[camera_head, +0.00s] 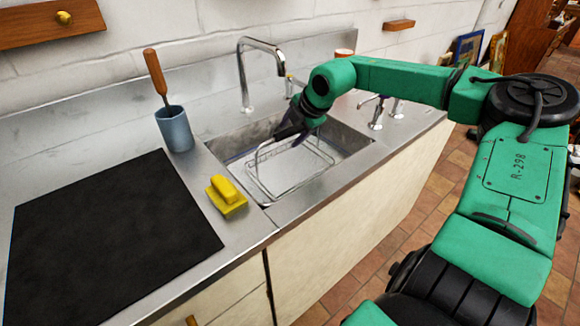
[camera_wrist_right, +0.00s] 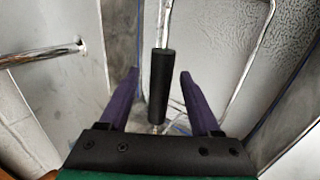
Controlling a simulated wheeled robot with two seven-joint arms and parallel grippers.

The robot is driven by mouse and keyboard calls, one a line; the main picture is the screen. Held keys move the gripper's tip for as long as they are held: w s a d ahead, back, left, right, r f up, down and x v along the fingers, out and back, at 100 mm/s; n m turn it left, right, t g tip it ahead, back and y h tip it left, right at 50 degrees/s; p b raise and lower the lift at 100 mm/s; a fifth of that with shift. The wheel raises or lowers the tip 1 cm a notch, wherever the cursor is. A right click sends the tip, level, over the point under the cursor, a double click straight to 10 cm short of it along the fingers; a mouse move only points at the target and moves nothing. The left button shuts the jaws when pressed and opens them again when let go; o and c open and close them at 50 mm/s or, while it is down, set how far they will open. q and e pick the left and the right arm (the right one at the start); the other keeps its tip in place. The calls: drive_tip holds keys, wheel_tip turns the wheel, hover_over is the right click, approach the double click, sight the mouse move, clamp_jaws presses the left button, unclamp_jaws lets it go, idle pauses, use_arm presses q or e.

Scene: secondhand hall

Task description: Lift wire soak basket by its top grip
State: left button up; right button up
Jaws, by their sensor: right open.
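The wire soak basket (camera_head: 291,167) sits in the sink basin (camera_head: 349,140), its thin metal wires and tall handle loop showing in the head view. My right gripper (camera_head: 291,136) is over the basket at the handle's top and hides part of it. In the right wrist view the black top grip (camera_wrist_right: 158,88) stands between the two purple fingers of my right gripper (camera_wrist_right: 160,76). The fingers are open, with a gap on each side of the grip. My left gripper is in neither view.
A chrome faucet (camera_head: 243,75) rises behind the sink, close to my right arm. A yellow brush or sponge (camera_head: 226,194) lies on the counter left of the sink. A blue cup (camera_head: 175,130) with a wooden-handled tool and a black mat (camera_head: 110,240) are farther left.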

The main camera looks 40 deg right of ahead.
clamp_jaws()
idle(1.3)
